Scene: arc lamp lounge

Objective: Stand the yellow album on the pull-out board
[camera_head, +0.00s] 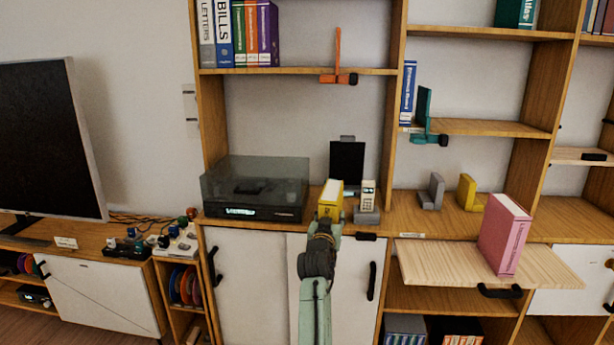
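The yellow album (330,193) shows at the front of the wooden counter, between the turntable and the phone, with a pale top edge. My gripper (328,218) is right at its near, lower end. My own wrist hides the fingertips and the album's lower part, so I cannot tell whether the fingers are closed on it or whether it touches the counter. The pull-out board (430,262) is extended at the right. A pink album (504,237) stands upright on its right part; its left part is bare.
A glass-lidded turntable (256,190) is left of the album. A phone (367,195) and a black panel (347,162) are close on its right and behind. Grey (432,192) and yellow bookends (468,193) stand behind the board. Shelves overhang the counter.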

